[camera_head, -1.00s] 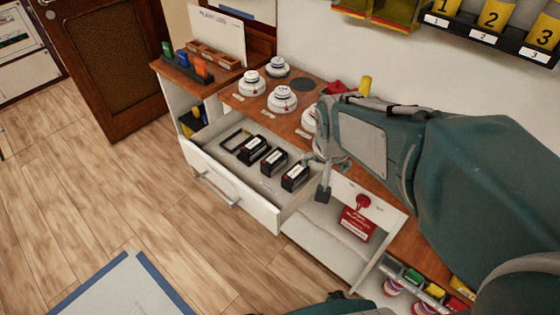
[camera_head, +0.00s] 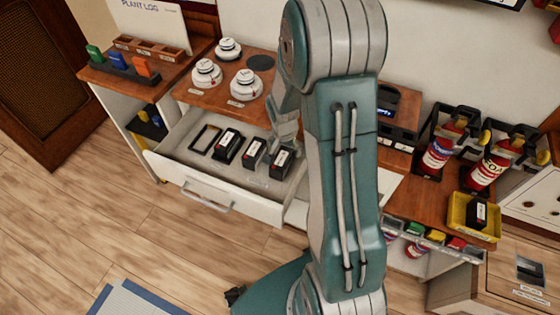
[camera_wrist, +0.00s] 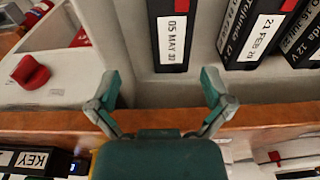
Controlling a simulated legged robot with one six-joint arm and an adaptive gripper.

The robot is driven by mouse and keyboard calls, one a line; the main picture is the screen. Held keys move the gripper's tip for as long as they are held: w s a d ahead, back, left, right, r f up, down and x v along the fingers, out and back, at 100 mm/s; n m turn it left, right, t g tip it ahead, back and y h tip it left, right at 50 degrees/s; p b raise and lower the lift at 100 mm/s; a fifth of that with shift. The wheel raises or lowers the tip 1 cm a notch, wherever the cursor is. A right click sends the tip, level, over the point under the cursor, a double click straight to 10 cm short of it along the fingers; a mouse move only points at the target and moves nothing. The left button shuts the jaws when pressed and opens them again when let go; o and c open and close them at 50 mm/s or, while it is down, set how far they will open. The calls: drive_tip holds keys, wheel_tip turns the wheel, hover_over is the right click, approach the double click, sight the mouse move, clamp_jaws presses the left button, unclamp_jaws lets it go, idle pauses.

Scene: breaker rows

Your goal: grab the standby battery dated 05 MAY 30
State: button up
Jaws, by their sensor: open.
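The battery labelled 05 MAY 30 (camera_wrist: 172,40) stands in the drawer at the top of the wrist view, a dark case with a white label and a red patch. It appears to be the right-hand battery (camera_head: 281,162) of the drawer row in the head view. A battery labelled 21 FEB (camera_wrist: 250,38) is beside it, with another dark battery at the wrist view's right edge. My gripper (camera_wrist: 162,90) is open and empty, its fingers spread just short of the 05 MAY 30 battery. In the head view my arm partly hides it.
The open white drawer (camera_head: 215,200) also holds an empty black frame (camera_head: 205,138). White round devices (camera_head: 207,73) stand on the wooden counter behind. A yellow tray (camera_head: 473,231) with a dark battery is at right, near red extinguishers (camera_head: 490,166). A wooden edge (camera_wrist: 240,120) crosses beneath my fingers.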

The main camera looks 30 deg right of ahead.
sight(281, 158)
drive_tip(key=shift+w+d+f, duration=0.1)
drive_tip(key=shift+f, duration=0.95)
drive_tip(key=shift+a+f, duration=0.2)
drive_tip(key=shift+a, duration=0.15)
drive_tip(key=f, duration=0.2)
drive_tip(key=w+f, duration=0.1)
drive_tip(key=f, duration=0.1)
drive_tip(key=shift+f, duration=0.35)
drive_tip(key=shift+d+f, duration=0.1)
drive_tip(key=shift+d, duration=0.1)
drive_tip(key=shift+w+a, duration=0.1)
drive_tip(key=shift+a, duration=0.2)
drive_tip(key=c, duration=1.4)
